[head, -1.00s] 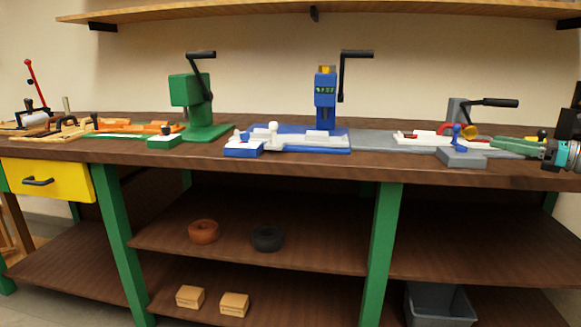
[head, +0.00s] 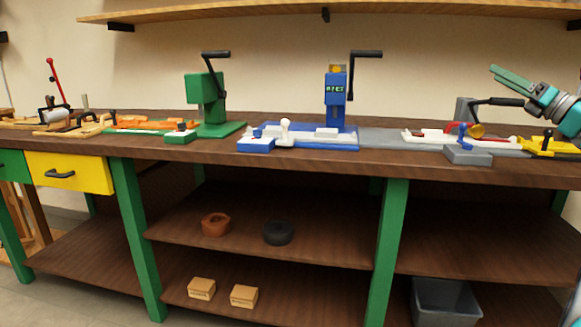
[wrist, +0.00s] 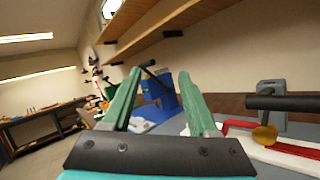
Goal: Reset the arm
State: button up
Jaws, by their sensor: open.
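My gripper (head: 508,82) is at the right of the head view, raised above the workbench (head: 300,163) and pointing left and slightly up. In the wrist view its two green fingers (wrist: 160,105) stand wide apart with nothing between them. The grey press (head: 466,108) with a black lever is just below and left of my gripper in the head view. That lever (wrist: 285,102) shows at the right of the wrist view, near a gold round piece (wrist: 265,136). My gripper touches nothing that I can see.
A blue press (head: 336,98) and a green press (head: 207,100) stand along the bench. A wooden shelf (head: 300,14) runs above it. A yellow fixture (head: 550,145) lies at the right end. A grey bin (head: 446,300) sits below. Free air surrounds my gripper.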

jog(key=w+r+m+t+h, duration=0.2)
jog(key=r+m+h, duration=0.1)
jog(key=m+h, duration=0.5)
jog(key=w+r+m+t+h, duration=0.25)
jog(key=m+h, duration=0.35)
jog(key=m, duration=0.5)
jog(key=s+a+f+m+g+h, duration=0.1)
jog(key=s+a+f+m+g, duration=0.4)
jog(key=f, duration=0.6)
jog(key=s+a+f+m+g+h, duration=0.1)
jog(key=s+a+f+m+g, duration=0.45)
jog(key=f, duration=0.55)
jog(key=s+a+f+m+g+h, duration=0.1)
jog(key=s+a+f+m+g, duration=0.4)
jog(key=f, duration=0.5)
jog(key=s+a+f+m+g+y, duration=0.1)
jog(key=s+a+f+g+y, duration=0.1)
jog(key=s+a+f, duration=0.5)
jog(key=s+a+f+m+g+y, duration=0.1)
jog(key=s+a+f+g, duration=0.3)
jog(key=s, duration=1.3)
jog(key=s+a+f+m+g+y, duration=0.1)
jog(key=s+a+f+g, duration=0.3)
jog(key=s+a+f, duration=0.6)
jog(key=s+y, duration=0.1)
jog(key=s, duration=0.2)
jog(key=shift+a+y, duration=0.35)
jog(key=shift+y, duration=0.05)
